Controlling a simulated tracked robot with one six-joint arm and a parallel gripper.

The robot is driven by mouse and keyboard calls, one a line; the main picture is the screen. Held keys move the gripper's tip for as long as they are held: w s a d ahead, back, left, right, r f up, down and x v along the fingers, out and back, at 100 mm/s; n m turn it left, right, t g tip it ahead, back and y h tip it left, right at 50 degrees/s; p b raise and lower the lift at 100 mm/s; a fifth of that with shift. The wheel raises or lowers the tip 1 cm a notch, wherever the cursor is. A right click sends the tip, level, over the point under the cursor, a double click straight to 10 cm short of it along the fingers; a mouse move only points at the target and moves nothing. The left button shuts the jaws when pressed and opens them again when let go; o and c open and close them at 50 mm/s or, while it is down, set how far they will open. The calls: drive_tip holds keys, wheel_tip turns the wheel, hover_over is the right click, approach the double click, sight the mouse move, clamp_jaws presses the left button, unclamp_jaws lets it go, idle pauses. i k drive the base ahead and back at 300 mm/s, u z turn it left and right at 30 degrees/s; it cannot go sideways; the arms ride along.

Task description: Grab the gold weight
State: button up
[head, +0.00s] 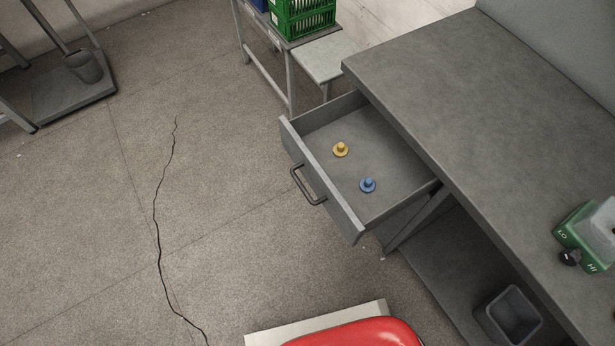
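The gold weight (341,150) is a small round disc with a knob on top. It stands upright on the floor of the open drawer (377,138), towards the drawer's front side. A similar blue weight (368,186) stands in the same drawer, a little lower right of the gold one and apart from it. The drawer is pulled out from under the grey workbench (465,75) and has a dark bar handle (308,186) on its front. My gripper is not in this view.
A green device (583,238) marked LO and HI stands on the bench at right. A grey bin (508,318) sits on the lower shelf. A small table (319,60) and green crates (302,16) stand behind the drawer. The floor to the left is open, with a long crack.

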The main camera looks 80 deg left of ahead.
sight(340, 150)
drive_tip(key=u, duration=2.8)
